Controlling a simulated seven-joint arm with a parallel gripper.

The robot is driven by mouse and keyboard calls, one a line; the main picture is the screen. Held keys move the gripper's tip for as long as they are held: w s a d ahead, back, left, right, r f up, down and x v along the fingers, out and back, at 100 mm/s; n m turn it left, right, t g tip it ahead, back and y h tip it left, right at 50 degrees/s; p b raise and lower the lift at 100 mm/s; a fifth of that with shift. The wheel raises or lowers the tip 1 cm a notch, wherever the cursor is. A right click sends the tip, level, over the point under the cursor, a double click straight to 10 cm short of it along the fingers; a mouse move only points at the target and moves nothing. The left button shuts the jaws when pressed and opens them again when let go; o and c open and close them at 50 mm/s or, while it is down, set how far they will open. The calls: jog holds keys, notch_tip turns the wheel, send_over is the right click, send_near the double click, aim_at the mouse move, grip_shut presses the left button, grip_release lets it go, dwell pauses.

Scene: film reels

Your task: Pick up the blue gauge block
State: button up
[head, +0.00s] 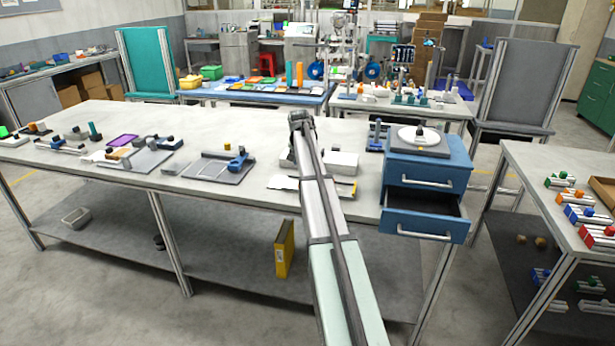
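Two blue items on the long grey table could be the blue gauge block, and I cannot tell which. One is a small blue piece (238,161) at the right end of a dark grey plate (212,169), left of my arm. The other is a blue upright piece (375,138) on the right, close to the blue drawer unit. My arm reaches up the middle of the head view over the table. My gripper (300,119) is at its far end, apart from both blue items in the picture. Its fingers are too small and hidden to read.
A white block (342,162) and papers lie just right of my arm. The blue drawer unit (428,175) has its lower drawer open and a round white dial on top. Several tools and plates cover the table's left part. A yellow binder (284,249) stands on the lower shelf.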

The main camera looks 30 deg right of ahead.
jog(key=shift+x, duration=3.8)
jog(key=shift+s, duration=0.2)
jog(key=shift+c, duration=0.2)
jog(key=c, duration=1.1)
